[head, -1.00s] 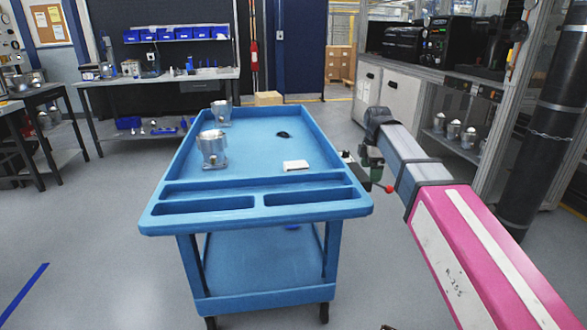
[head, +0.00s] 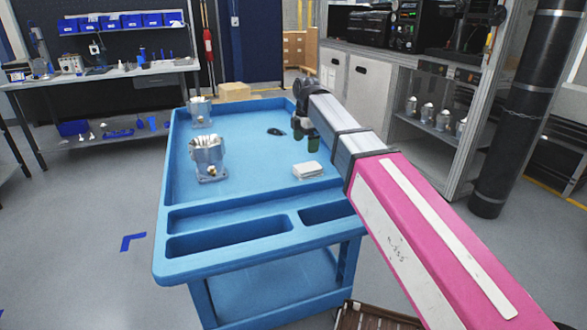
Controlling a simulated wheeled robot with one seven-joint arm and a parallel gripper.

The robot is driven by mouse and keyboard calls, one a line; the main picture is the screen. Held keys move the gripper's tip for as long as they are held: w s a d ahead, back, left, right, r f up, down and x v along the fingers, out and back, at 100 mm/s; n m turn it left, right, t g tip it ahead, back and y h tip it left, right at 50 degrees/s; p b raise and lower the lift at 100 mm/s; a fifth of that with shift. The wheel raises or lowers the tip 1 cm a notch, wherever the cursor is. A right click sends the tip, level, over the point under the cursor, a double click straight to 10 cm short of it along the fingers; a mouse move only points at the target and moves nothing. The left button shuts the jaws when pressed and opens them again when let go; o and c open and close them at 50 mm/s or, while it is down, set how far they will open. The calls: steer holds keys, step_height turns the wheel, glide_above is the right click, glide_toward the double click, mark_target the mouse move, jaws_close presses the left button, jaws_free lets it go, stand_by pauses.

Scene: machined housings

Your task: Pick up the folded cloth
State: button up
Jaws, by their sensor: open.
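The folded cloth (head: 308,170) is a small white stack lying flat on the blue cart's tray (head: 240,155), toward its right side. My gripper (head: 304,138) is at the end of the arm, above the right part of the tray, and looks open. In the picture it is just above and beyond the cloth, apart from it. The arm link partly hides the gripper, and its fingertips are small and hard to make out. The cloth is in plain view.
Two metal housings, one nearer (head: 208,157) and one farther (head: 199,112), stand on the tray's left side. A small dark object (head: 276,132) lies beyond the cloth. The cart has a raised rim and front compartments (head: 228,236). The tray's middle is clear.

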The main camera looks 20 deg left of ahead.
mark_target(306, 167)
steer(key=shift+d+f, duration=0.15)
steer(key=shift+f, duration=5.15)
steer(key=c, duration=1)
